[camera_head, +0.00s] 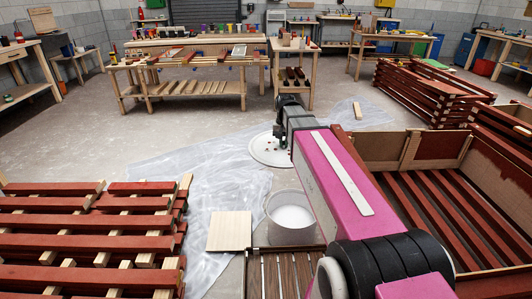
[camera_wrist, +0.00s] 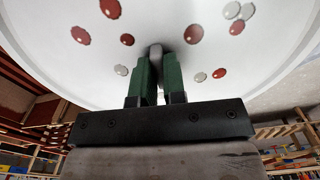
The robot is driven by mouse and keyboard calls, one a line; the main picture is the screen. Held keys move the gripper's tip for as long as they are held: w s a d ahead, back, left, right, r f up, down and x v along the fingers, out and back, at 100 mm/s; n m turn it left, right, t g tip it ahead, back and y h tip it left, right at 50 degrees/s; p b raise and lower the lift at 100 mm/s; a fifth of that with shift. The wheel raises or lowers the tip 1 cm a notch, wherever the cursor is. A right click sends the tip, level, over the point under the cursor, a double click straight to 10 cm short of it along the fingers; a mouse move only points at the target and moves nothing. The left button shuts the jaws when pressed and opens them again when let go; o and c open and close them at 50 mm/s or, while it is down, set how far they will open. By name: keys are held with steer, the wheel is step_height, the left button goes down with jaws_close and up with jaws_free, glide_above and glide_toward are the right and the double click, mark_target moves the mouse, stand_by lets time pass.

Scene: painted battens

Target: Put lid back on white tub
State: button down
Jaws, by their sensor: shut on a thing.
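The round white lid (camera_head: 262,153) with red and grey paint spots shows beyond the tub, partly hidden by my arm. In the wrist view the lid (camera_wrist: 75,75) fills the top of the picture. My gripper (camera_wrist: 157,68) has its green fingers shut on the lid's small grey knob (camera_wrist: 156,50). The white tub (camera_head: 291,215) stands open on the floor at the lower middle, with white contents inside. The lid is apart from the tub. My pink arm covers part of the tub's right side. The lid's height above the floor is hard to tell.
A pale square board (camera_head: 230,231) lies left of the tub, and a dark slatted piece (camera_head: 282,275) is in front of it. Stacked red battens (camera_head: 90,235) fill the lower left. A red-slatted crate (camera_head: 450,205) stands right. Plastic sheeting (camera_head: 205,165) covers clear floor; workbenches (camera_head: 190,88) stand behind.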

steer(key=d, duration=0.1)
steer(key=s+d+r, duration=0.1)
steer(key=d, duration=0.3)
steer(key=shift+s+r, duration=0.2)
steer(key=shift+s, duration=0.05)
steer(key=f, duration=0.1)
steer(key=w+d+f+m, duration=0.1)
steer(key=d+f+m, duration=0.1)
steer(key=f, duration=0.1)
steer(key=shift+w, duration=0.35)
steer(key=w+f+m, duration=0.2)
steer(key=f+m, duration=0.2)
steer(key=f, duration=1.5)
steer(key=w+f+m, duration=0.2)
steer(key=f+m, duration=0.2)
steer(key=f, duration=1.6)
steer(key=shift+w+d+m, duration=0.3)
steer(key=shift+f, duration=0.1)
steer(key=c, duration=0.6)
jaws_free()
steer(key=shift+c, duration=0.2)
